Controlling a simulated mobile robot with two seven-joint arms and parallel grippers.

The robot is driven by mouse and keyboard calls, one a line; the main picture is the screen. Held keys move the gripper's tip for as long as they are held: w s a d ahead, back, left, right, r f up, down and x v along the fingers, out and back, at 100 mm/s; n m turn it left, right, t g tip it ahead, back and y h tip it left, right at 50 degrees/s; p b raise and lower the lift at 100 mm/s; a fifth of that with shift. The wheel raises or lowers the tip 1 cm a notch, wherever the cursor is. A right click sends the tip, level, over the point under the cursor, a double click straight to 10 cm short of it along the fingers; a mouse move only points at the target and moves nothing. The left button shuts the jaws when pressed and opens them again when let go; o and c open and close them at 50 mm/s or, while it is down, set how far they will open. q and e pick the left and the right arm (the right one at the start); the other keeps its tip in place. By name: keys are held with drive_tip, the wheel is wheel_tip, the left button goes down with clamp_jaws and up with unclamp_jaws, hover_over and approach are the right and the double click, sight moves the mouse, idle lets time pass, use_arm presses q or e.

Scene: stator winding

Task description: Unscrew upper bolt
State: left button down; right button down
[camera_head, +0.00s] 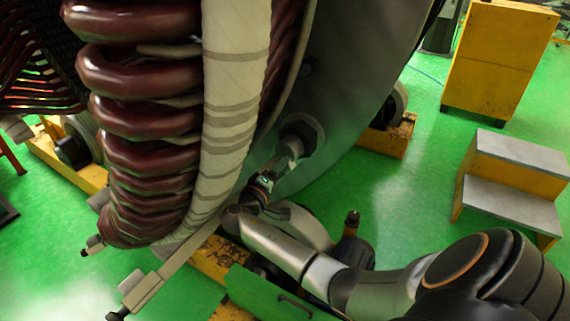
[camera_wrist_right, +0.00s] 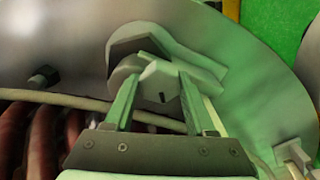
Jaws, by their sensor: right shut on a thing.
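The bolt (camera_wrist_right: 160,78) has a pale hexagonal head and sits in front of a larger hexagonal piece on the grey metal plate of the stator. In the head view the dark hexagonal piece (camera_head: 304,127) shows on the plate, and the bolt head is mostly hidden by my gripper. My right gripper (camera_head: 293,146) reaches up to it from below. In the right wrist view the fingers of my right gripper (camera_wrist_right: 157,95) are on both sides of the bolt head, shut on it. My left gripper is in neither view.
Dark red coils (camera_head: 140,75) and a pale wrapped ring (camera_head: 235,85) stand left of the gripper. Another bolt (camera_wrist_right: 294,153) shows at the lower right in the wrist view. Yellow steps (camera_head: 515,180) and a yellow cabinet (camera_head: 497,60) stand right, on open green floor.

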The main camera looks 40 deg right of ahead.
idle(0.4)
drive_tip(key=shift+c, duration=1.1)
unclamp_jaws()
drive_tip(key=shift+a, duration=0.1)
drive_tip(key=b+v, duration=0.1)
drive_tip(key=v, duration=1.1)
drive_tip(key=shift+a, duration=0.2)
drive_tip(key=shift+s, duration=0.1)
